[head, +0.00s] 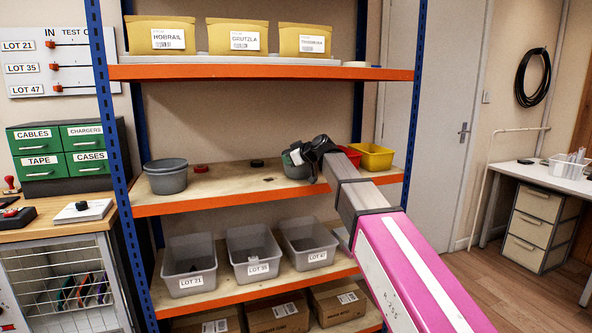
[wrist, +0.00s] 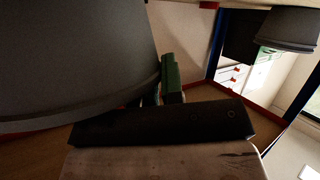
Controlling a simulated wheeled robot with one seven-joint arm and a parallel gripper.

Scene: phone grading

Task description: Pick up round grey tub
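One round grey tub (head: 292,168) stands on the middle shelf, right of centre, partly hidden by my gripper. Another round grey tub (head: 167,180), with a darker top, stands at the left end of that shelf, well away from my gripper. My gripper (head: 305,153) is dark and is right at the right-hand tub's upper side. In the wrist view, a large grey tub surface (wrist: 75,55) fills the upper left, very close. A dark gripper part (wrist: 165,125) lies across the lower middle, beside the tub's rim. The fingertips' gap and any contact are hidden.
A red bin (head: 351,156) and a yellow bin (head: 373,157) stand just right of my gripper. Small dark and red discs (head: 201,168) lie on the middle shelf (head: 225,190), which is otherwise clear between the tubs. Grey lot bins (head: 190,279) stand below; yellow envelopes (head: 161,37) stand above.

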